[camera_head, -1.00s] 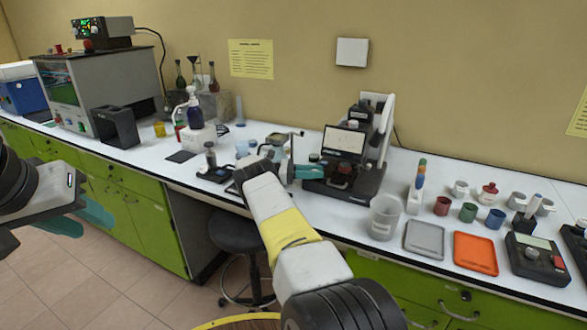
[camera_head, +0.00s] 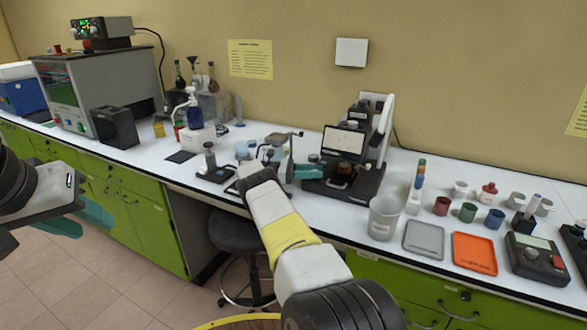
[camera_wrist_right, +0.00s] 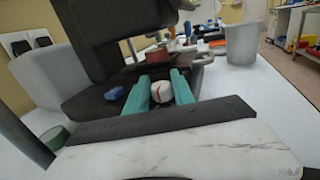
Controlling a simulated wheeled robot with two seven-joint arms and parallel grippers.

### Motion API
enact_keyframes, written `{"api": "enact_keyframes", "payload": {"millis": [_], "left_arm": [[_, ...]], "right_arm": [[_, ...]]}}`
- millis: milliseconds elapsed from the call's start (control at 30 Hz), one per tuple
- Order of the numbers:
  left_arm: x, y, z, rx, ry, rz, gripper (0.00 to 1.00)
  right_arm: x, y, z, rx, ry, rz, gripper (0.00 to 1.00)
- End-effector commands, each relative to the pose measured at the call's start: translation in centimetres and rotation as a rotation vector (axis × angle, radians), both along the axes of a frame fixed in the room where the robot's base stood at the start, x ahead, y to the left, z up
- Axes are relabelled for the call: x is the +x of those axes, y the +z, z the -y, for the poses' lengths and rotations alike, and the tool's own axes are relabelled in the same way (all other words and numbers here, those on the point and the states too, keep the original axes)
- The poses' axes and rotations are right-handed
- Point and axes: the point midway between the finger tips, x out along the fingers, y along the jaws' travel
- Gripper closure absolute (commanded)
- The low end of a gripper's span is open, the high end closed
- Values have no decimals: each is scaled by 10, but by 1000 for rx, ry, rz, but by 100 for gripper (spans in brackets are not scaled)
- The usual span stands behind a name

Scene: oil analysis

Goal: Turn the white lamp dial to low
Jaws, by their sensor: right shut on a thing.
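In the head view my right gripper (camera_head: 300,170) reaches the left side of the microscope, and the dial is hidden there. The red line on the dial slants in the wrist view. My left gripper (camera_head: 85,220) hangs at the left, away from the bench; its teal fingers are apart.
A small blue part (camera_wrist_right: 115,93) is on the microscope base beside the fingers. A clear beaker (camera_head: 384,218), a grey tray (camera_head: 424,238) and an orange tray (camera_head: 474,252) stand right of the microscope. A stand with a crank (camera_head: 277,145) is just left.

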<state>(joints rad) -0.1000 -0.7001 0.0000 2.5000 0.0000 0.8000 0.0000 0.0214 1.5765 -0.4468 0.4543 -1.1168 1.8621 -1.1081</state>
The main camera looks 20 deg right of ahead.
Motion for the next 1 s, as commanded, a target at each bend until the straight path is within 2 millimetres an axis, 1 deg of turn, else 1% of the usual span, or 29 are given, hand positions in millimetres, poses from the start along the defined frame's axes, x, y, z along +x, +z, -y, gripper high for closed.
{"api": "enact_keyframes", "payload": {"millis": [33, 367, 1000], "left_arm": [[0, 0, 0, 0, 0, 0, 64], [0, 0, 0, 0, 0, 0, 64], [0, 0, 0, 0, 0, 0, 64]], "right_arm": [[5, 9, 4, -14, 16, 14, 100], [4, 8, 4, -14, 1, 13, 100], [1, 5, 0, -1, -26, 11, 100]]}}
